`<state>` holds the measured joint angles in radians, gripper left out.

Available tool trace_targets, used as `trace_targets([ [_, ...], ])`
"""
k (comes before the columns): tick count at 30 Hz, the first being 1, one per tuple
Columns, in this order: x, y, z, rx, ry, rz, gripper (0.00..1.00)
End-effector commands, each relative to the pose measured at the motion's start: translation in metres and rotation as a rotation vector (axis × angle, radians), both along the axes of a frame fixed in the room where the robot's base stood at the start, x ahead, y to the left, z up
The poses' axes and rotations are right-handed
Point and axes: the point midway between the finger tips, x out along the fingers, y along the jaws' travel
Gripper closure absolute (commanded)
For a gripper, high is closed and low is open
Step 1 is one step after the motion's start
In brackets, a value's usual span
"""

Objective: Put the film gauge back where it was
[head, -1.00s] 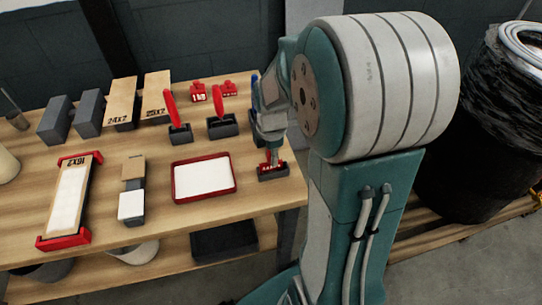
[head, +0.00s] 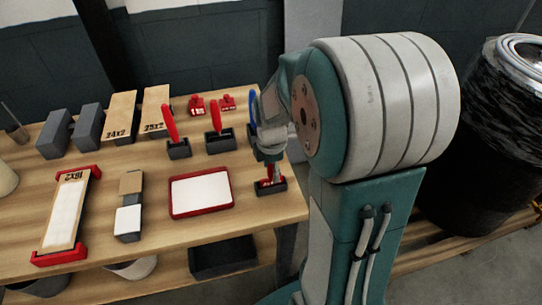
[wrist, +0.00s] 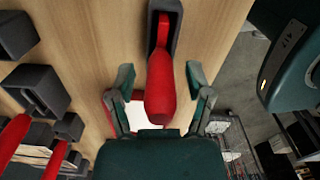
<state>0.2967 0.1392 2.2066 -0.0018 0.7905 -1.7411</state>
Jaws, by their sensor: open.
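A red-handled tool, which I take to be the film gauge (wrist: 160,88), stands in a dark holder (wrist: 165,12) in the wrist view. In the head view its red part (head: 269,174) shows in the holder (head: 271,187) at the table's right front corner. My gripper (wrist: 160,82) is open, with one finger on each side of the red handle and a gap visible on both sides. In the head view my gripper (head: 269,156) is just above this tool and hides its top.
Other red-handled tools stand in dark holders (head: 179,149) (head: 221,140) behind. A red-rimmed tray (head: 201,214) with a white inside lies to the left. The table edge (head: 298,216) is close on the right.

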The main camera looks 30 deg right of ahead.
Motion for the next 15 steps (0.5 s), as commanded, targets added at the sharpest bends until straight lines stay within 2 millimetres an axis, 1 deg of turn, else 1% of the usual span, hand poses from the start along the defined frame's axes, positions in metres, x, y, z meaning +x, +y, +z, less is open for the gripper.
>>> trace_targets([
  [1, 0.001, 0.0, 0.01, -0.002, -0.006, 0.0, 0.34],
  [9, 0.0, 0.0, 0.066, -0.002, -0.006, 0.0, 0.34],
  [12, 0.0, 0.0, 0.085, -0.002, -0.005, 0.0, 0.34],
  [15, 0.0, 0.0, 0.099, -0.001, -0.003, 0.0, 0.34],
])
